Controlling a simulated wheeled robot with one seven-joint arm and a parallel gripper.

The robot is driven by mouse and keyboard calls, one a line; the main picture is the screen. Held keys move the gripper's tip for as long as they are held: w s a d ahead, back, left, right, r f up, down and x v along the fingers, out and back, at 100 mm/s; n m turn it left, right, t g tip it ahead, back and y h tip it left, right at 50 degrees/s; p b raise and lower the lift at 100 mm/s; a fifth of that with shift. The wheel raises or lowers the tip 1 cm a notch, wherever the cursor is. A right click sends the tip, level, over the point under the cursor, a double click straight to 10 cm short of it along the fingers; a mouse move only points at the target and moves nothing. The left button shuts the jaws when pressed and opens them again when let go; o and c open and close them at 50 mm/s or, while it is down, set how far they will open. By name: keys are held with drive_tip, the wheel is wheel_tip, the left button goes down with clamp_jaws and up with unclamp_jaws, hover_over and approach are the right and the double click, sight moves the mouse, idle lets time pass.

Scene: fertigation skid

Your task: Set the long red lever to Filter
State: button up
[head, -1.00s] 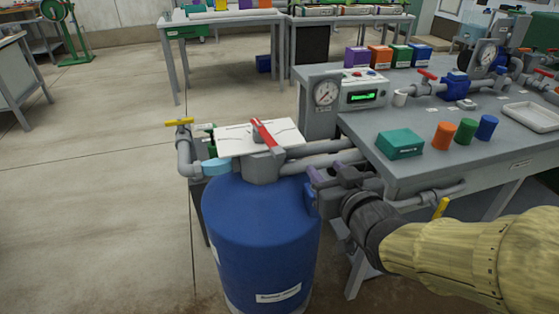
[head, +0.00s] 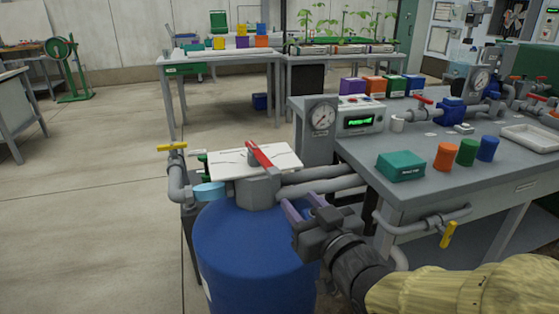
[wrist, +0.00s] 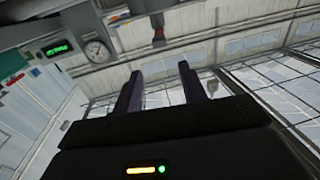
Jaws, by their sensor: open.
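The long red lever (head: 261,155) sits on the grey valve head (head: 258,188) on top of the blue tank (head: 250,245). It slants from upper left to lower right across a white label plate (head: 226,163), whose lettering I cannot read. My gripper (head: 303,206) is open and empty, just right of the valve head and below the lever's level, apart from the lever. In the wrist view both dark fingers (wrist: 161,70) stand apart with nothing between them. A small red part (wrist: 158,34) shows beyond them; I cannot tell if it is the lever.
Grey pipes (head: 325,180) run right from the valve head, close to my gripper. A yellow-handled valve (head: 172,148) stands left. The workbench (head: 400,165) on the right carries a gauge (head: 322,117), a teal box (head: 401,166) and coloured cups. Floor on the left is clear.

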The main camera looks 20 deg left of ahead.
sight(269, 165)
drive_tip(key=p+x, duration=0.4)
drive_tip(key=p, duration=0.4)
drive_tip(key=shift+w+a+r, duration=0.15)
drive_tip(key=shift+w+r, duration=0.05)
drive_tip(key=shift+w+a+p, duration=0.1)
drive_tip(key=shift+p, duration=0.95)
drive_tip(key=p+x, duration=0.2)
drive_tip(key=x, duration=0.2)
drive_tip(key=p+x, duration=0.2)
drive_tip(key=x, duration=0.1)
drive_tip(key=p+x, duration=0.1)
drive_tip(key=x, duration=0.3)
drive_tip(key=shift+w+a+f+p, duration=0.15)
drive_tip(key=shift+w+f+p, duration=0.15)
drive_tip(key=shift+p, duration=0.1)
clamp_jaws()
